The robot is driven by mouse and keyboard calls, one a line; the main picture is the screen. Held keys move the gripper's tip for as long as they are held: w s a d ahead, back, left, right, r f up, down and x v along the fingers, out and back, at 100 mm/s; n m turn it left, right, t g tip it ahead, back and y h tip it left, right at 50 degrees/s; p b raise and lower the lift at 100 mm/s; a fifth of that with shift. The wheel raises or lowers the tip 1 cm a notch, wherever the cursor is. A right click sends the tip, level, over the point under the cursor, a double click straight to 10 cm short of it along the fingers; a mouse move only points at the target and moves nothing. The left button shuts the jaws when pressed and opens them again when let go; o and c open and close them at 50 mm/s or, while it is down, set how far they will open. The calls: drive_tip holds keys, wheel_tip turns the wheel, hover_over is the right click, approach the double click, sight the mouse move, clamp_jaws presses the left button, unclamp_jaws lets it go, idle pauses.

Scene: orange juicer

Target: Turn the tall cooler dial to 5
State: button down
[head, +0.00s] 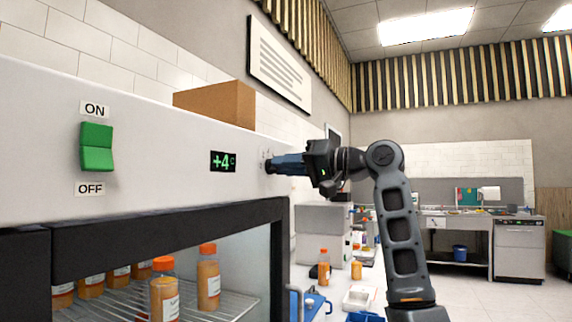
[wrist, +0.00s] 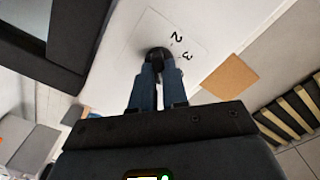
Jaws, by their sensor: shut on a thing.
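The tall cooler (head: 150,130) fills the left of the head view, with its pale top panel over a dark-framed glass door. The dial is a small dark knob on the panel's right end; in the wrist view the dial (wrist: 158,54) sits on a white plate with the numbers 2 and 3 visible. The other numbers and the dial's pointer are hidden or too small to tell. My gripper (head: 272,164) reaches the panel from the right, its blue fingers (wrist: 157,75) shut on the dial. A display (head: 223,161) on the panel reads +4 C.
A green ON/OFF switch (head: 97,147) is on the panel, left of the display. A cardboard box (head: 215,103) stands on top of the cooler. Orange bottles (head: 208,278) stand on the shelf inside. A counter with bottles and trays (head: 358,298) lies beyond my arm.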

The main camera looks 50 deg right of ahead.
drive_tip(key=c, duration=1.1)
unclamp_jaws()
drive_tip(key=shift+c, duration=0.2)
drive_tip(key=b+v, duration=0.1)
drive_tip(key=v, duration=0.7)
drive_tip(key=shift+b, duration=0.35)
drive_tip(key=shift+w, duration=0.1)
